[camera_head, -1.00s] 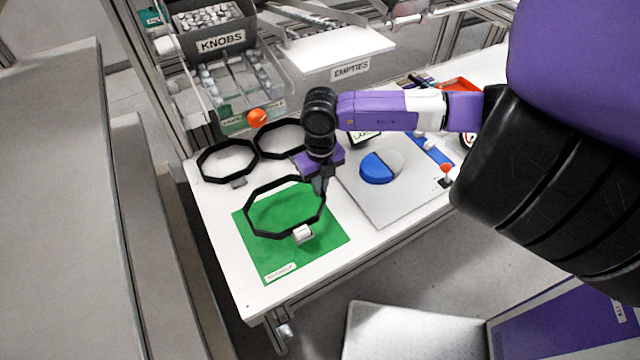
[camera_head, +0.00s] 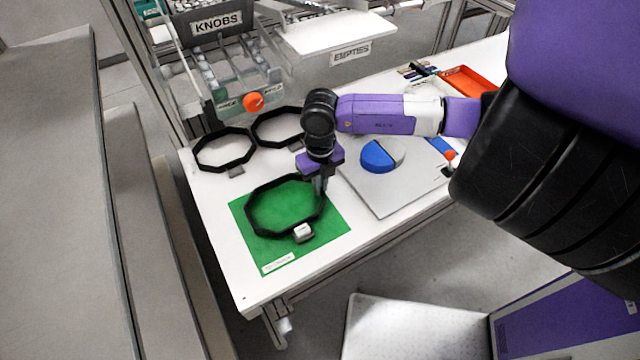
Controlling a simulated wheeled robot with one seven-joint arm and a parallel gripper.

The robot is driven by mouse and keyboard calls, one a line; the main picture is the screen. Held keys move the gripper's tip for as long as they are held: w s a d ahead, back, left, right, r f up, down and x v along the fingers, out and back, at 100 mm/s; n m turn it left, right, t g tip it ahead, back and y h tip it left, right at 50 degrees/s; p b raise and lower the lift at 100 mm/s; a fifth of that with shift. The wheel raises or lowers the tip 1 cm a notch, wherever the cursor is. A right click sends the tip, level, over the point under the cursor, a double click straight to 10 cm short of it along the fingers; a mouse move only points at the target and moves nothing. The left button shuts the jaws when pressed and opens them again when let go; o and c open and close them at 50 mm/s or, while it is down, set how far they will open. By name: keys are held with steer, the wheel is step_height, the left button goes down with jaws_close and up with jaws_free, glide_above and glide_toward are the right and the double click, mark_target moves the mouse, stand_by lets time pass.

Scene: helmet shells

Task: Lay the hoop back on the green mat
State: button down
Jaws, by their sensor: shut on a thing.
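A black eight-sided hoop (camera_head: 254,226) with a white block (camera_head: 303,232) at its front edge is over the green mat (camera_head: 322,244), mostly within the mat's outline. My gripper (camera_head: 320,188) points down at the hoop's right side and is shut on its rim. The fingertips are small and partly merge with the black rim. I cannot tell whether the hoop's underside touches the mat.
Two more black hoops (camera_head: 199,158) and (camera_head: 262,140) lie behind the mat on the white table (camera_head: 225,283). A grey board (camera_head: 400,200) with a blue and white disc (camera_head: 377,157) is to the right. An orange ball (camera_head: 253,102) is at the back, before the KNOBS bin (camera_head: 218,25).

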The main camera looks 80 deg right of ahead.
steer(key=shift+f+b, duration=0.35)
steer(key=shift+f, duration=0.15)
steer(key=c, duration=1.5)
jaws_free()
step_height(320, 180, up, 8)
steer(key=shift+f+b, duration=0.1)
steer(key=shift+b, duration=0.45)
